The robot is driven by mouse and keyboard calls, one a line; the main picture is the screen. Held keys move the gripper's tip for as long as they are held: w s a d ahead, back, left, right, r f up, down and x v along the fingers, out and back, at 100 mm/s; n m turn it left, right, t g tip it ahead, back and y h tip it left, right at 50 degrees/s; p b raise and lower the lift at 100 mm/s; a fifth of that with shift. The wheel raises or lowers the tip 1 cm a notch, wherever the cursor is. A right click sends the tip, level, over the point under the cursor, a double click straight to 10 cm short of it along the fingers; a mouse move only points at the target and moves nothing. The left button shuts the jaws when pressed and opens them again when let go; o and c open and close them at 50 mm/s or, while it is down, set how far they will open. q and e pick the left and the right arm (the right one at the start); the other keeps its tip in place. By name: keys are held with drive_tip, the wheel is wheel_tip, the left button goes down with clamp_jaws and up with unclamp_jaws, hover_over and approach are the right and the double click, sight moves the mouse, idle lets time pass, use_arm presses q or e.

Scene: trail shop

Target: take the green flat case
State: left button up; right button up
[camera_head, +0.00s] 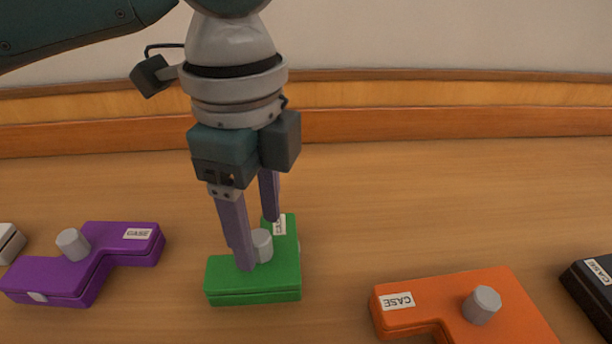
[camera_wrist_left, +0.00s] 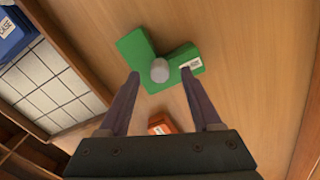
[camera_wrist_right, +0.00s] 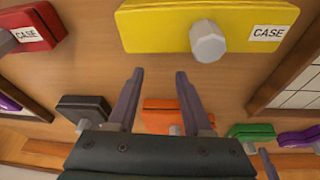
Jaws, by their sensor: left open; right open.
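The green flat case (camera_head: 254,285) lies on the wooden surface in the head view, with a grey knob (camera_head: 262,245) on top and a white label. My left gripper (camera_head: 257,242) points down over it, its fingers open around or close beside the knob. In the left wrist view the green case (camera_wrist_left: 138,47) and its knob (camera_wrist_left: 160,70) show ahead of the two spread fingertips (camera_wrist_left: 164,74); contact cannot be told. My right gripper (camera_wrist_right: 160,75) is open and empty in the right wrist view, away from the green case (camera_wrist_right: 252,132).
In the head view a purple case (camera_head: 62,277) lies left of the green one, an orange case (camera_head: 440,300) right, and a black case (camera_head: 592,290) at the right edge. A wooden ledge (camera_head: 400,122) runs behind. A yellow case (camera_wrist_right: 160,28) and a red case (camera_wrist_right: 30,30) show in the right wrist view.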

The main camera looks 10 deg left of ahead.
use_arm(q)
drive_tip(key=shift+f, duration=0.4)
drive_tip(key=shift+c, duration=0.2)
clamp_jaws()
idle(0.9)
